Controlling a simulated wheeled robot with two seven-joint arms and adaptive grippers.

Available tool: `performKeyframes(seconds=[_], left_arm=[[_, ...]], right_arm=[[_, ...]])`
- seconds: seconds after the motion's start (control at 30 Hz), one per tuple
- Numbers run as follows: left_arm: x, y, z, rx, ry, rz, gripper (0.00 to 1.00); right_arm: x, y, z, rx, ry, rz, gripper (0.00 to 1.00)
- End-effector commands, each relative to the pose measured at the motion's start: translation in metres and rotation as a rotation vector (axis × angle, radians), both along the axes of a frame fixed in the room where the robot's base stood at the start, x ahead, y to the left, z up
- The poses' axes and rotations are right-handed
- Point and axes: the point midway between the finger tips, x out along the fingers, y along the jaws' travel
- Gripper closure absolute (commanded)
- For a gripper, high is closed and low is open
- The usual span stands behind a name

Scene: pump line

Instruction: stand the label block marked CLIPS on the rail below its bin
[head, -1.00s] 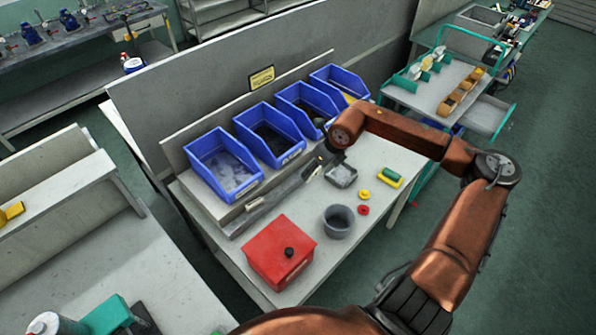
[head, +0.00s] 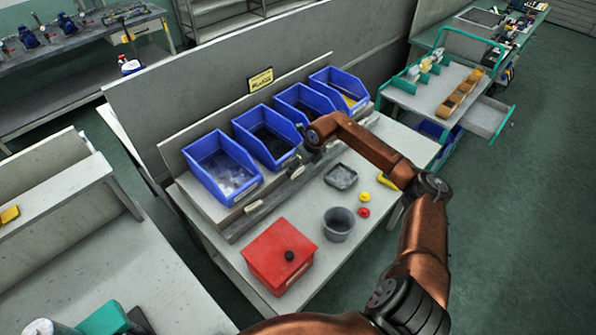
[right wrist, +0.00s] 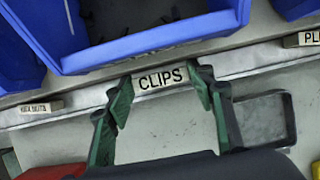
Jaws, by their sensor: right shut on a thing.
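The CLIPS label block (right wrist: 162,77) is pale with dark lettering, upright to read in the right wrist view. My right gripper (right wrist: 164,88) is shut on it, with a green-padded finger at each end. The block is in line with the rail (right wrist: 75,101), just in front of a blue bin (right wrist: 160,38) with dark contents. I cannot tell whether it touches the rail. In the head view my right gripper (head: 296,168) is small and dark at the rail, below the second blue bin from the left (head: 262,137). My left gripper is not in view.
A HEX NUTS block (right wrist: 40,107) stands on the rail to the left, and a partly cut-off "PL" block (right wrist: 302,38) to the right. A grey tray (head: 341,177), grey cup (head: 338,223) and red box (head: 279,256) are on the table in front.

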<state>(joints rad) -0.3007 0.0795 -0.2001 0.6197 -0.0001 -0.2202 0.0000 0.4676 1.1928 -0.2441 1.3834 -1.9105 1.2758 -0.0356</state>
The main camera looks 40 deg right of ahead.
Motion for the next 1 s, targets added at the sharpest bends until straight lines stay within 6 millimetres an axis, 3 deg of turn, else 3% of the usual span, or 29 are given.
performKeyframes(seconds=[0.1, 0.47, 0.5, 0.73, 1.0], left_arm=[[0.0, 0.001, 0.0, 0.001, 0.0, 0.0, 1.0], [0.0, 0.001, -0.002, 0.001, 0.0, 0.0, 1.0], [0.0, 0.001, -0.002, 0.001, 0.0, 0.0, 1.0], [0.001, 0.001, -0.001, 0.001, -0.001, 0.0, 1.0], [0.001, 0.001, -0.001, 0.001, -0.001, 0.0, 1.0]], right_arm=[[-0.001, 0.001, -0.018, 0.002, 0.003, 0.0, 0.7], [-0.001, 0.0, -0.023, -0.001, 0.001, 0.0, 0.7], [-0.001, 0.0, -0.023, 0.0, 0.001, 0.0, 0.49], [-0.001, 0.0, -0.022, 0.0, 0.001, 0.0, 0.33], [-0.001, 0.0, -0.022, 0.0, 0.001, 0.0, 0.33]])
